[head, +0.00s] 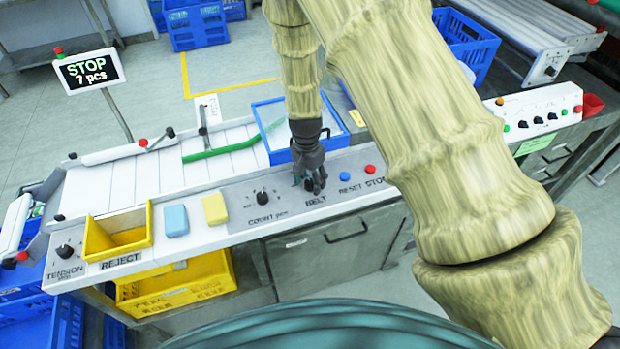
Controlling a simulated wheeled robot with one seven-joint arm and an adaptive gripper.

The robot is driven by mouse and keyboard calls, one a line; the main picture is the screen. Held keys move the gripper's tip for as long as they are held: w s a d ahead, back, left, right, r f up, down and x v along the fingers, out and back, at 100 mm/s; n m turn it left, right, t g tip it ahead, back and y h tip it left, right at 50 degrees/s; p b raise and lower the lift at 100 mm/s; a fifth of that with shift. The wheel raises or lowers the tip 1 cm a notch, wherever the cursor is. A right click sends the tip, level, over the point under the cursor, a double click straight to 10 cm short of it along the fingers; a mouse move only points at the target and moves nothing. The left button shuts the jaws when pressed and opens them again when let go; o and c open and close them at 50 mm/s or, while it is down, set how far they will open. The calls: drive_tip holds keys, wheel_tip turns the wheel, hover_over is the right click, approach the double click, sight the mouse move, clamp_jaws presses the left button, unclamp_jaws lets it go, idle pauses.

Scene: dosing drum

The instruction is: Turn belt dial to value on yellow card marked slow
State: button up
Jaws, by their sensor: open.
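My gripper (312,184) points down over the grey control panel, just above the BELT label (316,200). It is open, and its dark fingers are around or directly over the place of the belt dial. The dial is hidden by the fingers or blends with them, so its pointer and scale cannot be read. I cannot tell if the fingers touch it. A small yellow card (357,118) sits right of the blue crate behind the panel; its writing is too small to read.
The COUNT dial (263,197) is left of my gripper; blue RESET (345,176) and red STOP (370,169) buttons are close on its right. A blue crate (262,118) stands just behind. Yellow (215,208) and blue (176,220) blocks lie left. A display (89,71) reads STOP, 7 pcs.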

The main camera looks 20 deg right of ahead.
drive_tip(key=c, duration=1)
drive_tip(key=shift+c, duration=0.2)
drive_tip(key=shift+n, duration=0.4)
drive_tip(key=n+b, duration=0.1)
drive_tip(key=n, duration=0.3)
drive_tip(key=shift+f+n, duration=0.1)
drive_tip(key=shift+n, duration=0.3)
drive_tip(key=n+b, duration=0.1)
drive_tip(key=n, duration=0.5)
drive_tip(key=shift+t, duration=0.3)
drive_tip(key=shift+n, duration=0.3)
drive_tip(key=o, duration=1)
